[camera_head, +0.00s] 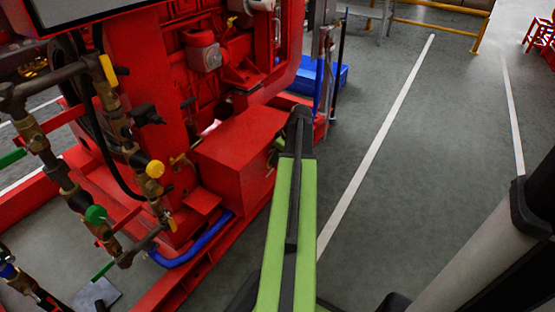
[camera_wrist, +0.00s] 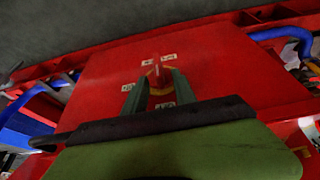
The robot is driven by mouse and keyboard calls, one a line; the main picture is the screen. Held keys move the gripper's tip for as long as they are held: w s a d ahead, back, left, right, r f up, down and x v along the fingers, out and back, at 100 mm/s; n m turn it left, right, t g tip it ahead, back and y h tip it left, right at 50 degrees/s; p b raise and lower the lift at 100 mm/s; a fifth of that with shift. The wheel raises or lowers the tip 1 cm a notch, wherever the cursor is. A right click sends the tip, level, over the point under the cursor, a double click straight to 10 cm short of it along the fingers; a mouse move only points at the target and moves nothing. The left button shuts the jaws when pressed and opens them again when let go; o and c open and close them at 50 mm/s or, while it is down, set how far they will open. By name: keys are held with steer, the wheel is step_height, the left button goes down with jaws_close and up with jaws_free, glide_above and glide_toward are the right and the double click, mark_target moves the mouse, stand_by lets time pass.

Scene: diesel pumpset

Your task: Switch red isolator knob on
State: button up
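The red isolator knob (camera_wrist: 156,66) shows in the wrist view on the flat face of a red box, with small white labels around it. A yellow part shows just below the knob. My gripper (camera_wrist: 160,82) has its two green fingers apart, one on each side of the knob's near part. The fingers look clear of the knob; I cannot tell whether the tips touch the panel. In the head view the red box (camera_head: 236,150) stands at the end of my green arm. The knob and my fingertips are mostly hidden there behind the arm's end.
Brass pipes and valves with a yellow handle (camera_head: 155,169) and a green handle (camera_head: 96,214) stand left of the box. A blue hose (camera_head: 195,243) runs along the red base. A blue bin (camera_head: 318,76) lies behind. Grey floor (camera_head: 400,170) on the right is clear.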

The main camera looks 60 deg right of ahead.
jaws_close()
steer(key=shift+d+y, duration=0.3)
steer(key=shift+y, duration=0.4)
steer(key=shift+o, duration=0.2)
jaws_free()
